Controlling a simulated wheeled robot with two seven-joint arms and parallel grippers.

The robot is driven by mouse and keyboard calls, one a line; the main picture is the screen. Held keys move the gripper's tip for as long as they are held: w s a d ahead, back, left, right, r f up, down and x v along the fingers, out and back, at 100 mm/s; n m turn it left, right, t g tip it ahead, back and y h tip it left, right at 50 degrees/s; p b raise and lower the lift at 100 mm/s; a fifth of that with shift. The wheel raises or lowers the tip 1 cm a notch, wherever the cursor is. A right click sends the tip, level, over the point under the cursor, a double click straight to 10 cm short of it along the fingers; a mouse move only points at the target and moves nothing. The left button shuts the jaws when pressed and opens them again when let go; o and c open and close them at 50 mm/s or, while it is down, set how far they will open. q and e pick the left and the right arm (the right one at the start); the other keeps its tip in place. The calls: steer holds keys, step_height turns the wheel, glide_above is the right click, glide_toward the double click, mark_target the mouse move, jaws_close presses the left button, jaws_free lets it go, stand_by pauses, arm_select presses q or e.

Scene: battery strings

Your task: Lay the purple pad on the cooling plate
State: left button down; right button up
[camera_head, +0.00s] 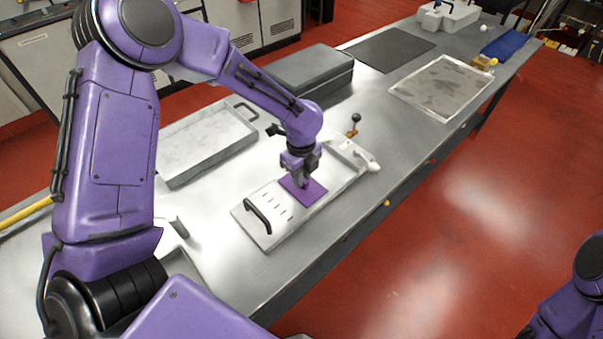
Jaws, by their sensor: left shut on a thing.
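The purple pad (311,196) is a flat square at the middle of the light cooling plate (270,232), seen in the head view. My left gripper (304,183) is right over the pad's far edge, pointing down, and is shut on the pad. Whether the pad touches the plate beneath it I cannot tell. The plate has a black handle (258,216) at its near left end and a row of short slots. My right gripper is out of view; only part of my right arm shows at the lower right.
A shallow metal tray (205,145) lies left of the plate, with a grey box (308,70) behind. A black-knobbed lever (354,124) and a white nozzle-like part (367,160) are at the plate's far end. A framed panel (442,86) and dark mat (389,48) lie farther along the metal table.

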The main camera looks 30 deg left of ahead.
arm_select(q)
steer(key=shift+f, duration=0.1)
steer(key=c, duration=1.1)
jaws_free()
steer(key=shift+o, duration=0.2)
step_height(320, 180, up, 12)
steer(key=shift+b, duration=0.35)
